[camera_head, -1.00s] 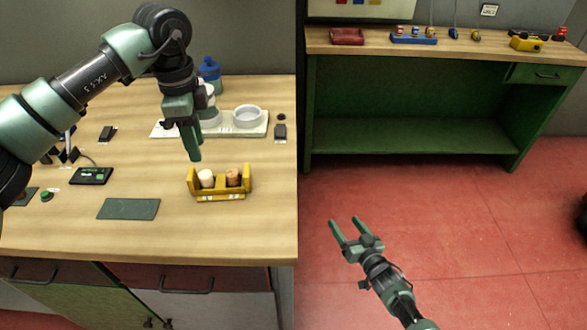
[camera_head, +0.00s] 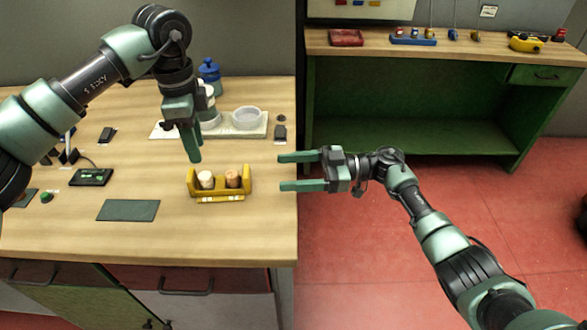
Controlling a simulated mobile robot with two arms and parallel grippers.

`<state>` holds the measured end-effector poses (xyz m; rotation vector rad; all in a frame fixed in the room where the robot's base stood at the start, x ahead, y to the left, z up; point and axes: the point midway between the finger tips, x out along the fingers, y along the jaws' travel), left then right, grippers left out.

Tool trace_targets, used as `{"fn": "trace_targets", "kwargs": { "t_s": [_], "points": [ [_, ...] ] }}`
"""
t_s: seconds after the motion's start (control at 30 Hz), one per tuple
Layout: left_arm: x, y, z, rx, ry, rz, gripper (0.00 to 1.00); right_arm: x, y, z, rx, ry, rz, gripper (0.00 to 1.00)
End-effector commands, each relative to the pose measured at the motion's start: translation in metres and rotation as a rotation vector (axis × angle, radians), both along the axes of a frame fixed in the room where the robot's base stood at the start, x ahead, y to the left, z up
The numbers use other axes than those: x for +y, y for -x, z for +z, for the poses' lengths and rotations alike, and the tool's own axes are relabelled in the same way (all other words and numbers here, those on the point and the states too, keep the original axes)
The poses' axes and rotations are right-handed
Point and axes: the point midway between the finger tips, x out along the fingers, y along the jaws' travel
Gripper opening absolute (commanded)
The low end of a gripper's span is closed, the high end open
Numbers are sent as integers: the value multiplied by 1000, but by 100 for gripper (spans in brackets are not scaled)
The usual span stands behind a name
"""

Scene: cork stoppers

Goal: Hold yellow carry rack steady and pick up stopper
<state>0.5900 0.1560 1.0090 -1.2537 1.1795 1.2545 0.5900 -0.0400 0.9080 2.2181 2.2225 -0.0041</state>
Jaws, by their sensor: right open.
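The yellow carry rack (camera_head: 220,193) stands on the wooden table near its right side. It holds a pale stopper (camera_head: 206,179) on the left and a tan-orange stopper (camera_head: 233,178) on the right. My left gripper (camera_head: 194,148) points down just above and behind the rack's left part, apart from the stoppers. Its fingers overlap in this view, so its opening does not show. My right gripper (camera_head: 290,171) is open and empty. Its two fingers point left at the table's right edge, to the right of the rack and apart from it.
A dark green mat (camera_head: 128,210) lies left of the rack. Behind stand a white tray (camera_head: 258,131) with a round dish (camera_head: 247,118), and a blue-topped bottle (camera_head: 209,72). A black scale-like device (camera_head: 91,176) lies at left. Table front (camera_head: 200,240) is clear.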

Motion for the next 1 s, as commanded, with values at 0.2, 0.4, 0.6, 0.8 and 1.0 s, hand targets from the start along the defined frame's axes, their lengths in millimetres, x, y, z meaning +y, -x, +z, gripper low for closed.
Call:
{"fn": "trace_targets", "kwargs": {
  "t_s": [0.2,0.4,0.6,0.8,1.0],
  "points": [
    [0,0,0,0,0,0,36,33,1,1,1,-4,3,69],
    [0,0,0,0,0,0,36,60,0,1,0,-4,0,69],
    [0,0,0,0,0,0,36,72,0,1,0,-3,-2,69],
    [0,0,0,0,0,0,36,73,0,0,0,-3,-2,69],
    [0,0,0,0,0,0,36,73,0,0,-1,-3,-2,30]
  ]
}}
